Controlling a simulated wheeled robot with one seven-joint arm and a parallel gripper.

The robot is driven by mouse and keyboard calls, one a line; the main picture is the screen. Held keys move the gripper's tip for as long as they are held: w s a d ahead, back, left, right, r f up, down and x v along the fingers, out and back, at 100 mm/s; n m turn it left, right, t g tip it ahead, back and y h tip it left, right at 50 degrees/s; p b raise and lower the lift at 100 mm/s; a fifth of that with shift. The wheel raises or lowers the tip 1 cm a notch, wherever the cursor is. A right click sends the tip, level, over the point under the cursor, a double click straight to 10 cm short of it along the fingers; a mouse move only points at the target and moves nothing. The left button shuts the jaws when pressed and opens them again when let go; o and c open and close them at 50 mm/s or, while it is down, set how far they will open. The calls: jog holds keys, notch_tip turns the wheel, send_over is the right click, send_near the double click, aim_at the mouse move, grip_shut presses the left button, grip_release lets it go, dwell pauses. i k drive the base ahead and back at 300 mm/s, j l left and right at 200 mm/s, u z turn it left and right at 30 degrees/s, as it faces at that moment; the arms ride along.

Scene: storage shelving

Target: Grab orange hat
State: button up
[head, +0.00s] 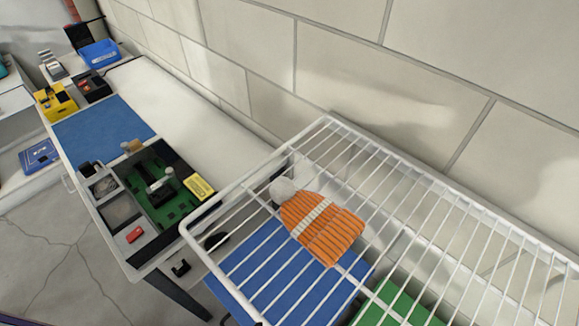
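An orange knit hat (325,234) with a pale band and a grey-white pompom (283,190) shows in the head view, right of centre. My gripper is not in view.
Left of the wire shelf stands a table with a black and green tray (160,190), a blue mat (103,129), a yellow box (55,102) and a blue bin (100,53). A green item (395,305) lies under the wires. A block wall (400,70) runs behind. Grey floor (50,260) is open at lower left.

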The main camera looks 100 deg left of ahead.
aim_at(327, 230)
jog(key=j+u, duration=0.1)
jog(key=u, duration=1.5)
